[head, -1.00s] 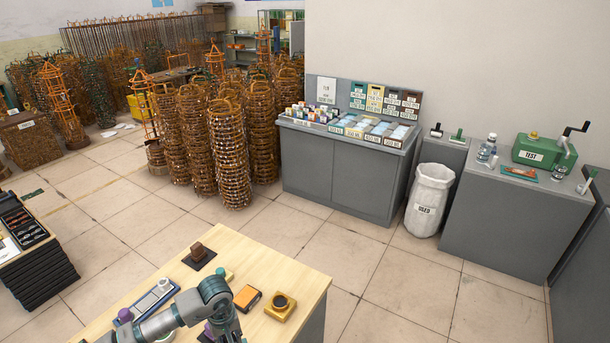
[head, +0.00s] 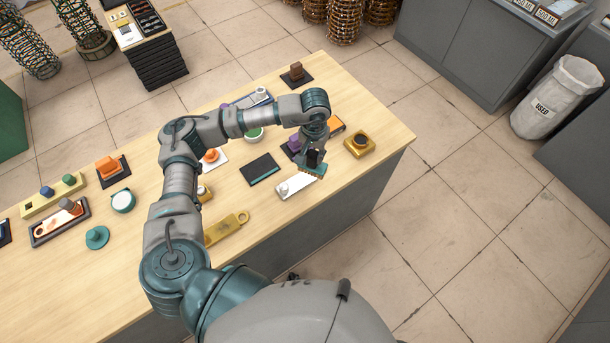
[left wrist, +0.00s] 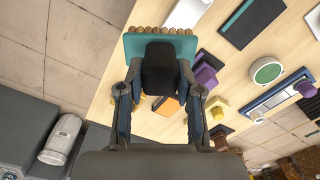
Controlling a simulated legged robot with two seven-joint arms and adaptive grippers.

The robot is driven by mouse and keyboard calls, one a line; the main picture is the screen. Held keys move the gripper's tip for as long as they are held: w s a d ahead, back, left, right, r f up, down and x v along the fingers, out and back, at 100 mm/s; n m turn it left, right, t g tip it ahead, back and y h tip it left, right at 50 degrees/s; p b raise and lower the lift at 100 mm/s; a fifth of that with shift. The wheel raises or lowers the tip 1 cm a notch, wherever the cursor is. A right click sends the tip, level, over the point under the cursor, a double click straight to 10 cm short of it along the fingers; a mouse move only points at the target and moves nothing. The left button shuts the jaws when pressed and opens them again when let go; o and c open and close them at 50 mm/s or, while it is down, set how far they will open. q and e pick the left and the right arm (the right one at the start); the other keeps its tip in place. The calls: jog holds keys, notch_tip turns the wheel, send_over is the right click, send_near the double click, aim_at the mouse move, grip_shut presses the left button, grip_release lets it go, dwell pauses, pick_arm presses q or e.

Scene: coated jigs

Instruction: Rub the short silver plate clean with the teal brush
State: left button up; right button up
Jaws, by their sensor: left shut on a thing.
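The teal brush (head: 312,170) has a black grip, a teal block and a row of brown bristles. My left gripper (head: 314,155) is shut on its black grip. In the left wrist view the brush's teal block (left wrist: 132,46) sits beyond the fingers (left wrist: 160,85), bristles at the far edge. The short silver plate (head: 297,186) lies on the wooden table with a pale knob on it. The brush is over its right end; I cannot tell whether the bristles touch. Part of the plate shows past the bristles in the left wrist view (left wrist: 187,12). My right gripper is out of view.
A dark teal-edged plate (head: 260,168) lies left of the silver plate. A yellow tag-shaped piece (head: 227,227) lies in front. The table's front right edge is near.

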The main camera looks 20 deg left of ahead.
pick_arm(q)
grip_shut()
jog(key=shift+w+a+f+n+p, duration=0.1)
jog(key=shift+w+n+p, duration=0.05)
jog(key=shift+n+p, duration=0.3)
jog(key=a+f+n+p, duration=0.1)
jog(key=n, duration=0.2)
jog(key=w+a+f+n+p, duration=0.1)
jog(key=n+p, duration=0.1)
jog(key=n, duration=0.1)
jog(key=a+f+n+p, duration=0.1)
jog(key=n, duration=0.3)
jog(key=shift+w+a+f, duration=0.1)
jog(key=shift+w+f, duration=0.15)
jog(key=shift+f, duration=0.15)
jog(key=shift+a+f+n, duration=0.25)
jog(key=shift+f+n, duration=0.05)
jog(key=shift+n, duration=0.25)
jog(key=shift+f+b, duration=0.2)
jog(key=shift+b, duration=0.1)
notch_tip(320, 180, down, 5)
jog(key=b, duration=0.5)
jog(key=shift+f, duration=0.2)
